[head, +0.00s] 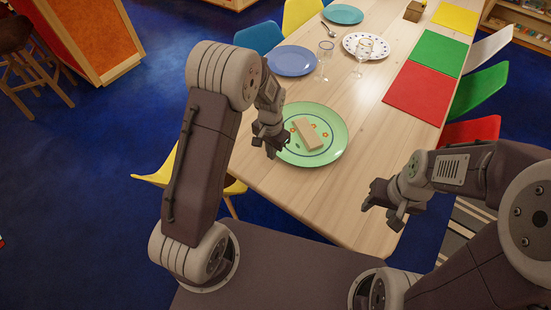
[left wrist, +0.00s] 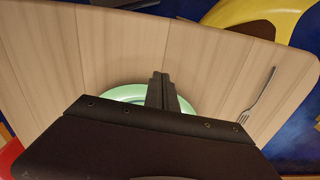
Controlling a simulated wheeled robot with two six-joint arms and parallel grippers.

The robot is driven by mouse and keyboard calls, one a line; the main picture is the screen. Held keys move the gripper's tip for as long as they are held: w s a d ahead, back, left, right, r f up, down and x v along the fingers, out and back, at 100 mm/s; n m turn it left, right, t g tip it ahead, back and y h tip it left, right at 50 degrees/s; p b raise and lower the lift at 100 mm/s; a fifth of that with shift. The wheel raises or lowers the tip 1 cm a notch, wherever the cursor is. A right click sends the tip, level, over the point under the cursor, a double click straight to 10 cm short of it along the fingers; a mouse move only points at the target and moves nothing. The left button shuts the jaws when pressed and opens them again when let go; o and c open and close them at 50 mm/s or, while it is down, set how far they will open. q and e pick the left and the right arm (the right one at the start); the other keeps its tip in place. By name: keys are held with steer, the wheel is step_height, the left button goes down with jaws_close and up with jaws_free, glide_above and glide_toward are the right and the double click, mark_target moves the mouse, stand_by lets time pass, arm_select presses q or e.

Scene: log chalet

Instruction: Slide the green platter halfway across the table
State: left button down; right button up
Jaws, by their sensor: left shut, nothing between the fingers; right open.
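The green platter (head: 335,147) lies flat on the wooden table, near its front left part in the head view. My left gripper (head: 275,152) is shut and empty at the platter's left side. Its shut fingers (left wrist: 162,78) overlap the platter (left wrist: 128,92) in the left wrist view, where my gripper body hides most of it. I cannot tell whether the fingers touch the rim. My right gripper (head: 382,207) is open and empty over the table's front right edge, apart from the platter.
A blue plate (head: 292,61), glasses (head: 326,52) and a spotted plate (head: 352,42) stand behind the platter. Red (head: 420,93) and green (head: 438,50) mats line the right side. A fork (left wrist: 258,97) lies near the table edge. The wood right of the platter is clear.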

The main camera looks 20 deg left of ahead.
mark_target(277, 164)
arm_select(q)
steer(key=f, duration=0.9)
steer(key=shift+s+a+f, duration=0.1)
steer(key=shift+a, duration=0.25)
steer(key=shift+w+d, duration=0.3)
steer(key=shift+w, duration=0.35)
steer(key=shift+w+d, duration=0.25)
steer(key=shift+w, duration=0.35)
steer(key=shift+w+d, duration=0.25)
steer(key=shift+w, duration=0.4)
arm_select(e)
steer(key=shift+a+r, duration=0.25)
steer(key=shift+a, duration=0.1)
